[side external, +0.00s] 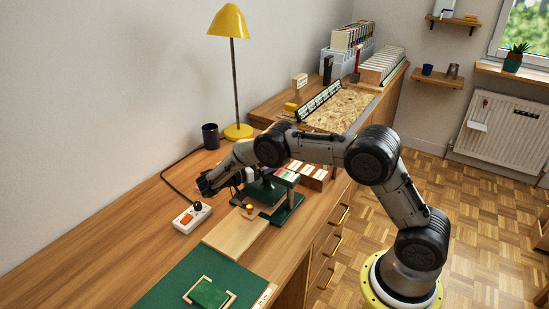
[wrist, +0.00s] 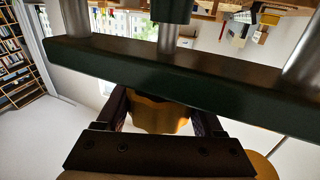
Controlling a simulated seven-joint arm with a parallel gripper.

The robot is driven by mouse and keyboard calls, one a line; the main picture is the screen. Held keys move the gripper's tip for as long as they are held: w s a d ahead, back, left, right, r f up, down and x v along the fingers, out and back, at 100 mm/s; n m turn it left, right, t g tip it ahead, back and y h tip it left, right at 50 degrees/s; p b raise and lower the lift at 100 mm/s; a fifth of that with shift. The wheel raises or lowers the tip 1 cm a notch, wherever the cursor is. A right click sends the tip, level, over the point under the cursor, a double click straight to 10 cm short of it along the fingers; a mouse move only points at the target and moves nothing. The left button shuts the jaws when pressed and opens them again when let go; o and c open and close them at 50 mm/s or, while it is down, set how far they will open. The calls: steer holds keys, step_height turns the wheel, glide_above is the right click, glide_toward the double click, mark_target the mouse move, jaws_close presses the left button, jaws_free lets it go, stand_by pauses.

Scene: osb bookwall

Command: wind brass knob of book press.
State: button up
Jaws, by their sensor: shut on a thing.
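The dark green book press (side external: 284,199) stands on the desk in the side view. Its dark crossbar (wrist: 170,68) spans the wrist view, with metal posts beyond it. The scalloped brass knob (wrist: 158,116) sits just under this bar in the picture. My gripper (wrist: 160,108) has one dark finger on each side of the knob and is shut on it. The knob's far end is hidden behind the bar. In the side view my gripper (side external: 233,184) is at the press's left side, and the knob in its grip cannot be made out.
A white switch box (side external: 192,217) with an orange switch lies left of the press. A wooden board (side external: 235,234) and a green mat (side external: 175,283) lie in front. A yellow lamp (side external: 238,131) and a dark cup (side external: 210,136) stand behind. The left desk is clear.

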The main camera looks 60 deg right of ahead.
steer(key=o, duration=1.4)
steer(key=shift+v, duration=6.8)
steer(key=shift+w, duration=0.1)
